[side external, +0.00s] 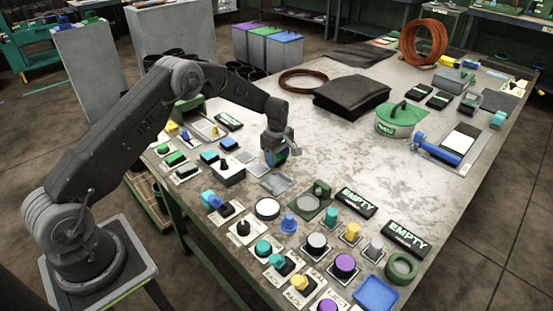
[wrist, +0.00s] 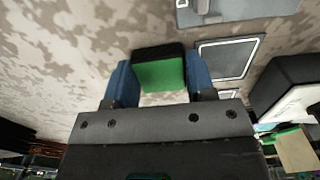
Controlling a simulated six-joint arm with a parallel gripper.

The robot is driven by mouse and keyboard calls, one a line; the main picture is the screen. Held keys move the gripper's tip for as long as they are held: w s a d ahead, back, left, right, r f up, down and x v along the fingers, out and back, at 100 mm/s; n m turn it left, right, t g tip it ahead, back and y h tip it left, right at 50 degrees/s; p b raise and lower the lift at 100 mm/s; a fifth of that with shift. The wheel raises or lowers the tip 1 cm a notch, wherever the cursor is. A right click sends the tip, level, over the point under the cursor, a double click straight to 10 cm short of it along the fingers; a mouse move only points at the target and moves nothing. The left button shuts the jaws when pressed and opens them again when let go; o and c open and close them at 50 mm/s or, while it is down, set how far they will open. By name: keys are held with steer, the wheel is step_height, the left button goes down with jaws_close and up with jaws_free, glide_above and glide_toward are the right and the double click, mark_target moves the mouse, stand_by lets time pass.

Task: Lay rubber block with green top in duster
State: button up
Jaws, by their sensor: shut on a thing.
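My gripper (side external: 277,154) hangs over the near left part of the table. It is shut on the rubber block with green top. In the wrist view the block (wrist: 158,73) shows a green face and a black side between the blue fingers of my gripper (wrist: 158,84). In the side view the block is mostly hidden by the fingers. It appears to be held above the table, clear of other things. I cannot tell for sure which thing is the duster.
A flat grey plate (side external: 276,183) lies just below my gripper. Rows of small coloured-top parts stand left and in front. A black folded sheet (side external: 351,97), a green round container (side external: 400,119) and a coil of orange hose (side external: 423,40) lie farther back. The table middle is clear.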

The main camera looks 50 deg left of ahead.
steer(key=shift+r, duration=0.5)
steer(key=r, duration=0.4)
steer(key=shift+s+a, duration=0.25)
steer(key=shift+a, duration=0.15)
steer(key=s+a+r, duration=0.5)
steer(key=s+a, duration=0.1)
steer(key=a, duration=0.2)
steer(key=s+d+f+m, duration=0.1)
steer(key=s+d+m, duration=0.2)
steer(key=d+m, duration=0.2)
steer(key=s+d+m, duration=0.4)
steer(key=d+m, duration=0.1)
steer(key=m, duration=0.2)
steer(key=s+d+f+m, duration=0.1)
steer(key=s+d+m, duration=0.3)
steer(key=d+m, duration=0.2)
steer(key=shift+s+f, duration=0.25)
steer(key=shift+f, duration=0.1)
